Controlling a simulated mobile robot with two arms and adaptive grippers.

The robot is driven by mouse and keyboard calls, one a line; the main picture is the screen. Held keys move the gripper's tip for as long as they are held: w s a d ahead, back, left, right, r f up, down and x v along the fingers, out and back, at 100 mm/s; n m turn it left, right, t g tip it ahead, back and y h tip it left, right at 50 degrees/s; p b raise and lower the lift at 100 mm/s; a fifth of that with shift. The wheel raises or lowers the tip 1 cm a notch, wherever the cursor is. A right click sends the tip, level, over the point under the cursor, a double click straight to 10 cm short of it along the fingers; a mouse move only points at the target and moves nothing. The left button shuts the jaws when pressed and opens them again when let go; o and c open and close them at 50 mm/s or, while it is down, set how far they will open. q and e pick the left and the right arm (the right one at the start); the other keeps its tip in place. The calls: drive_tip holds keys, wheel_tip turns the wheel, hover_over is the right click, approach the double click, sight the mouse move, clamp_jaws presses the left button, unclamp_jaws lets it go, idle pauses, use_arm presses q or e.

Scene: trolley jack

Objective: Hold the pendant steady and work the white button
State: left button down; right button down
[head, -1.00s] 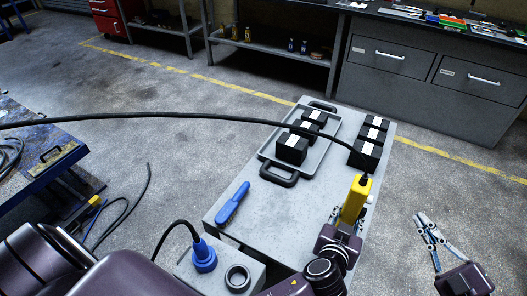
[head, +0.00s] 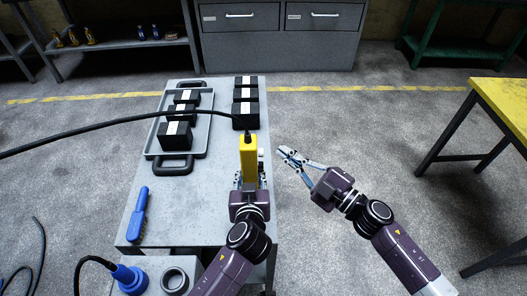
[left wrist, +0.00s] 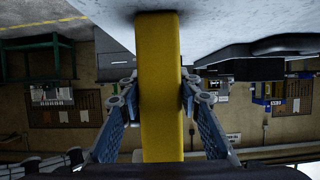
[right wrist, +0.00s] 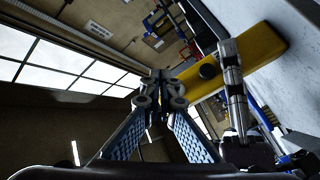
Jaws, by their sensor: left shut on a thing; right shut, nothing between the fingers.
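The yellow pendant (head: 249,152) stands upright by the trolley's right edge, a black cable running from its top. My left gripper (head: 249,178) is shut on its lower part. The left wrist view shows the yellow body (left wrist: 158,60) between both fingers. My right gripper (head: 284,154) is shut and empty, a short gap to the right of the pendant. In the right wrist view its tips (right wrist: 160,86) are together, apart from the pendant (right wrist: 255,58). I cannot make out the white button now.
The grey trolley (head: 150,190) bears a tray (head: 203,137) with black blocks, more black blocks (head: 245,95), and a blue-handled tool (head: 138,213). The cable (head: 100,130) crosses above it to the left. A yellow-topped table (head: 505,100) stands at right. Floor between is clear.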

drive_tip(key=shift+a, duration=1)
drive_tip(key=shift+a, duration=0.1)
idle(0.6)
drive_tip(key=shift+a, duration=0.3)
drive_tip(key=shift+a, duration=0.6)
idle(1.7)
idle(0.6)
drive_tip(key=shift+d, duration=1.05)
drive_tip(key=shift+d, duration=2.5)
